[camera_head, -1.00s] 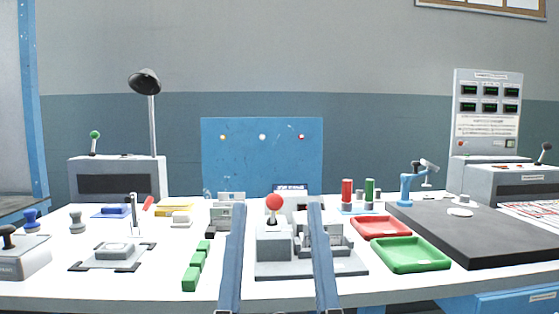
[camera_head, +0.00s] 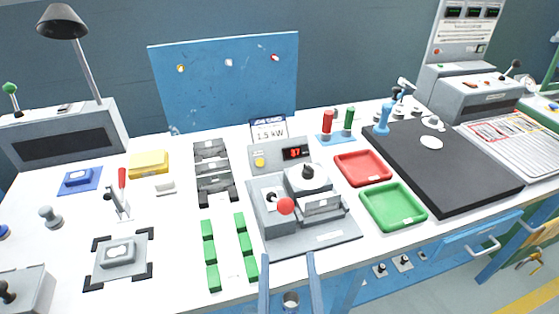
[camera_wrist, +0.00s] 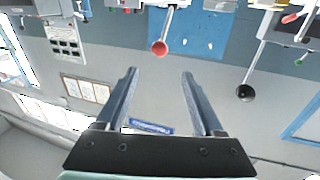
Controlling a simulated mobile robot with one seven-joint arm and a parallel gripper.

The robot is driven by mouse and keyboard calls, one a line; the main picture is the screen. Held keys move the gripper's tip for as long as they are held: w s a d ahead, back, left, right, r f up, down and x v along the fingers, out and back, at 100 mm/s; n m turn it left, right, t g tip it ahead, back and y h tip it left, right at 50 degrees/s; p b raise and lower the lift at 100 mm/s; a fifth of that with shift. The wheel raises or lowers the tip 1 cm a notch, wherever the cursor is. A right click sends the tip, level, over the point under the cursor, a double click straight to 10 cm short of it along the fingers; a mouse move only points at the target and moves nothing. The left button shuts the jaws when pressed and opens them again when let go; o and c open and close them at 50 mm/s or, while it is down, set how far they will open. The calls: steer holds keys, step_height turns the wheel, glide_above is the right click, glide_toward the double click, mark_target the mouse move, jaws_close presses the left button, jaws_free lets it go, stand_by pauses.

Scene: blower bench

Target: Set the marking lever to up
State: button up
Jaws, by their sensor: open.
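No label that I can read names the marking lever. A lever with a red ball (camera_head: 286,206) stands on the grey block fixture (camera_head: 335,235) mid-bench; its ball (camera_wrist: 160,47) hangs from its rod in the upside-down wrist view. A small red-handled lever (camera_head: 122,178) stands left of it, roughly upright. A green-ball lever (camera_head: 9,88) stands on the grey box at far left, and a black-knob lever (camera_head: 515,64) on the right box. My gripper (camera_head: 288,256) is open and empty at the bench's front, below the fixture in the picture; its fingers (camera_wrist: 160,75) touch nothing.
Green blocks (camera_head: 208,250) lie in two rows left of the fixture. Red (camera_head: 385,178) and green (camera_head: 418,214) trays and a black mat (camera_head: 475,190) lie right. A lamp (camera_head: 62,22) rises at the left. A blue panel (camera_head: 225,100) stands behind.

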mark_target(286, 213)
steer(key=w, duration=1.2)
steer(key=shift+w+a+f+p, duration=0.1)
steer(key=shift+w+a+p, duration=0.1)
steer(key=shift+w+p, duration=0.2)
jaws_close()
stand_by(1.2)
